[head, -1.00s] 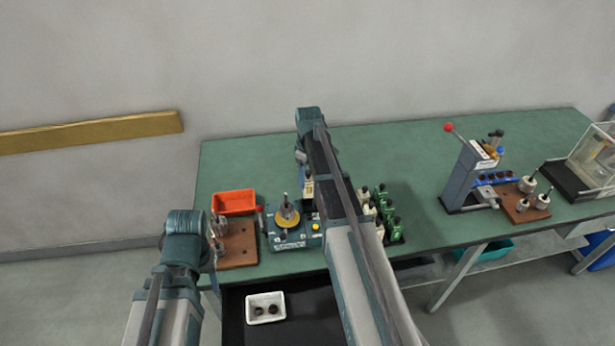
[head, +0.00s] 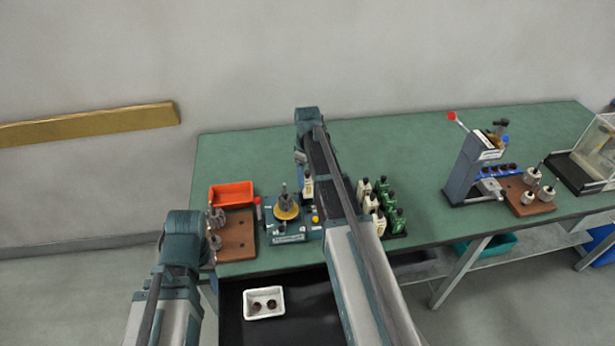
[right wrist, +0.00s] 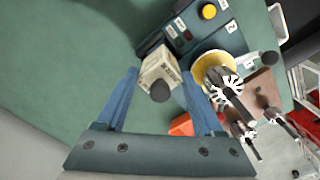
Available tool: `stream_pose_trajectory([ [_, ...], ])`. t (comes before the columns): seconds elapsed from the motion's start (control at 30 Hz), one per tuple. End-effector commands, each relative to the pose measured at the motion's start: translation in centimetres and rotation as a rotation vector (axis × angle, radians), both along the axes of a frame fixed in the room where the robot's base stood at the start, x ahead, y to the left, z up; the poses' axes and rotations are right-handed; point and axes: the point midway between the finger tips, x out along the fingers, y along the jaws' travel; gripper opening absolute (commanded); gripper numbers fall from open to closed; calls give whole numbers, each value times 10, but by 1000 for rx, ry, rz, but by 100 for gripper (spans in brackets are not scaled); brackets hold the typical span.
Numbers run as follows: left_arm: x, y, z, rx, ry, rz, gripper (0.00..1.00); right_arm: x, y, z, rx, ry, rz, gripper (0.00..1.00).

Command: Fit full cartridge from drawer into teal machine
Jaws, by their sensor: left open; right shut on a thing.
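My right gripper (right wrist: 160,74) is shut on a cream cartridge (right wrist: 160,68) with a dark round knob, shown between its blue fingers in the right wrist view. The cartridge also shows in the head view (head: 308,189), partly behind my right arm. It is beside the end of the teal machine (head: 287,233); I cannot tell whether they touch. The machine carries a metal armature on a yellow ring (head: 286,211) and has a yellow button. My left wrist (head: 184,238) is left of the machine and mostly hides its open gripper. The open dark drawer (head: 233,312) is below the bench front.
A white tray (head: 264,315) with two dark round pieces is in the drawer. A brown board (head: 238,240) and an orange bin (head: 231,193) stand left of the machine. Cream and green cartridges (head: 383,208) stand to its right. The bench middle beyond them is clear.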

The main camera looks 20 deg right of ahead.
Motion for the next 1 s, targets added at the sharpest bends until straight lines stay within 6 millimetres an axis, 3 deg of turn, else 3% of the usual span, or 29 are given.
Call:
stream_pose_trajectory([
  [1.0, 0, 0, -26, 0, 0, 0, 50, 0, 0, -26, 0, 0, 0, 7],
])
